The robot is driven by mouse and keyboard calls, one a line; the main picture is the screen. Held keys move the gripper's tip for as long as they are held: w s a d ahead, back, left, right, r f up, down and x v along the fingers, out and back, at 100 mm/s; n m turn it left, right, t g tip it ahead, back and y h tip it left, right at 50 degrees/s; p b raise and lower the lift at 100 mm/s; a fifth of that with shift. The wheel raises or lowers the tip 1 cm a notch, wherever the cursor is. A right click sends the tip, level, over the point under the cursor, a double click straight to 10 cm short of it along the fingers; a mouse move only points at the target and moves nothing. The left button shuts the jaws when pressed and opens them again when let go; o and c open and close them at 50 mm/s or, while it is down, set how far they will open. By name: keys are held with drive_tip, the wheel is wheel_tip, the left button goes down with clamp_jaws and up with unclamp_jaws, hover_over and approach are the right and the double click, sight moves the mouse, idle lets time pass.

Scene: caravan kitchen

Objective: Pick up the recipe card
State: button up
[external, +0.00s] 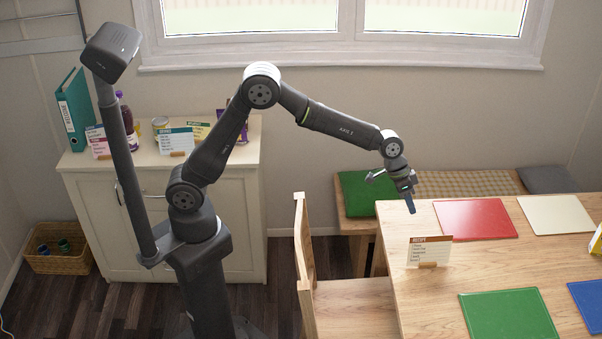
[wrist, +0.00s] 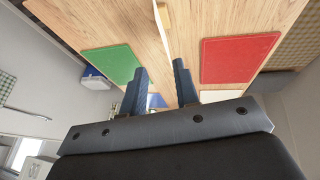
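In the wrist view a thin pale upright shape (wrist: 163,20) at the top centre looks like the card seen nearly edge-on, beyond the fingertips. My gripper (external: 411,205) is above the table's back left corner, behind and a little left of the card, and apart from it. In the wrist view my gripper (wrist: 160,68) has its two blue-grey fingers spread with a gap and nothing between them.
The wooden table (external: 407,305) bears a red mat (external: 475,219), a green mat (external: 508,315), a cream mat (external: 556,214) and a blue mat (external: 589,302). A wooden chair (external: 304,255) stands left of the table. More cards stand on the cabinet (external: 160,158). Bare tabletop surrounds the recipe card.

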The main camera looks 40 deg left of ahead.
approach(422, 241)
drive_tip(key=s+x, duration=0.1)
drive_tip(key=x, duration=0.4)
drive_tip(key=shift+w+x, duration=0.25)
drive_tip(key=shift+x, duration=1.2)
drive_tip(key=shift+w+x, duration=0.25)
drive_tip(key=shift+x, duration=1.15)
drive_tip(key=shift+a, duration=0.1)
clamp_jaws()
